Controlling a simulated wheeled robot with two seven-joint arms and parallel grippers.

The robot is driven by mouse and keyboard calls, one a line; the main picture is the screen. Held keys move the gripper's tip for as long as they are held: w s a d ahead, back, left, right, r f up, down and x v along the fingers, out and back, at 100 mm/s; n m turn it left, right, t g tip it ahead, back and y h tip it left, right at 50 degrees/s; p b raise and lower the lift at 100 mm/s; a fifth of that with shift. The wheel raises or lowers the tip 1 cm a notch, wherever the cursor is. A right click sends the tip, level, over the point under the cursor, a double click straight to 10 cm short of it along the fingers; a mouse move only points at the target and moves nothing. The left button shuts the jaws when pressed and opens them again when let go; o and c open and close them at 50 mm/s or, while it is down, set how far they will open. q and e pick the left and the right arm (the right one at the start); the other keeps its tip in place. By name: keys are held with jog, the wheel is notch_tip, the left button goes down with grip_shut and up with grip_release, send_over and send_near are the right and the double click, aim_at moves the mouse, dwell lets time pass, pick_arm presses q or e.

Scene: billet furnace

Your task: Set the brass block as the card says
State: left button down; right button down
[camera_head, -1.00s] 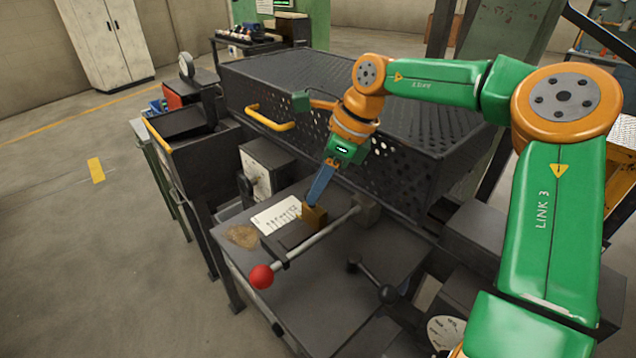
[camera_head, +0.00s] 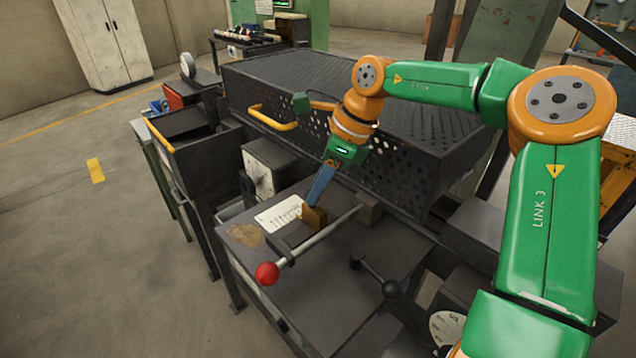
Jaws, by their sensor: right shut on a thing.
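The brass block (camera_head: 316,217) is at the lower end of my right gripper (camera_head: 314,204), on the dark bench top (camera_head: 345,290). The gripper is shut on it and reaches down from the upper right. The white card (camera_head: 280,214) lies flat just left of the block, with small marks too fine to read. A steel lever with a red ball (camera_head: 266,273) passes close in front of the block. Whether the block touches the bench or the lever, I cannot tell. My left gripper is not in view.
A short lever with a black knob (camera_head: 391,289) stands to the right on the bench. A perforated dark cover (camera_head: 290,105) with a yellow handle (camera_head: 272,118) rises behind. A box with a dial (camera_head: 262,172) stands behind the card. The bench front is mostly clear.

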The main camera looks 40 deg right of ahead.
jog(key=c, duration=0.9)
grip_release()
jog(key=shift+c, duration=0.2)
jog(key=o, duration=0.4)
jog(key=shift+w+d, duration=0.1)
jog(key=shift+d, duration=0.05)
jog(key=v, duration=0.7)
